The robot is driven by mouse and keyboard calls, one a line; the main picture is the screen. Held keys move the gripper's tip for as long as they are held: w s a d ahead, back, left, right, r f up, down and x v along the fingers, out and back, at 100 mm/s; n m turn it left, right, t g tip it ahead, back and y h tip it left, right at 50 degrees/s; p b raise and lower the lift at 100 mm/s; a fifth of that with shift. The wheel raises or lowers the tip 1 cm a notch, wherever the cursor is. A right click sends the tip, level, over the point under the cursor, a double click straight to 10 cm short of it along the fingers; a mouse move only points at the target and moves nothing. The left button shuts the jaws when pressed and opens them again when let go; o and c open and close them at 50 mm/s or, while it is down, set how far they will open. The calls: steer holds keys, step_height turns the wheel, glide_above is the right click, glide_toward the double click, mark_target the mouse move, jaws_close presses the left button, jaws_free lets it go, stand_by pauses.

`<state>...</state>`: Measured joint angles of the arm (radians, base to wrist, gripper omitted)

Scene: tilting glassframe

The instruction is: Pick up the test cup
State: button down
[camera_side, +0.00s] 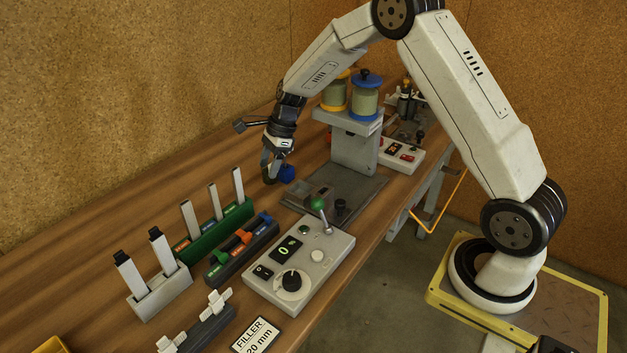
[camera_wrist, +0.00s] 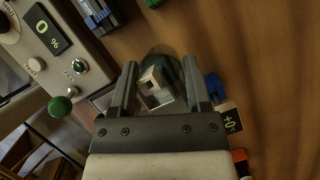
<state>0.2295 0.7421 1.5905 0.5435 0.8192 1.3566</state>
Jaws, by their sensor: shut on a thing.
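My gripper (camera_side: 273,176) is low over the wooden bench, left of the grey stand. In the wrist view my gripper (camera_wrist: 160,72) has its two dark fingers on either side of a small, clear-walled, pale cup-like piece, which I take as the test cup (camera_wrist: 154,86). The fingers are shut on it. A dark green round shape (camera_wrist: 160,60) shows behind the cup; whether they touch is unclear. In the side view the cup is hidden or too small to make out. A blue part (camera_side: 287,172) is right beside the fingers.
A control box (camera_side: 300,262) with a green-knobbed lever (camera_side: 317,203) stands in front. Racks with upright pieces (camera_side: 213,230) are at the left. Bare bench lies left of the gripper.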

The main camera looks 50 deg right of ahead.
steer(key=s+r, duration=0.5)
steer(key=s, duration=0.4)
steer(key=shift+s+a, duration=0.4)
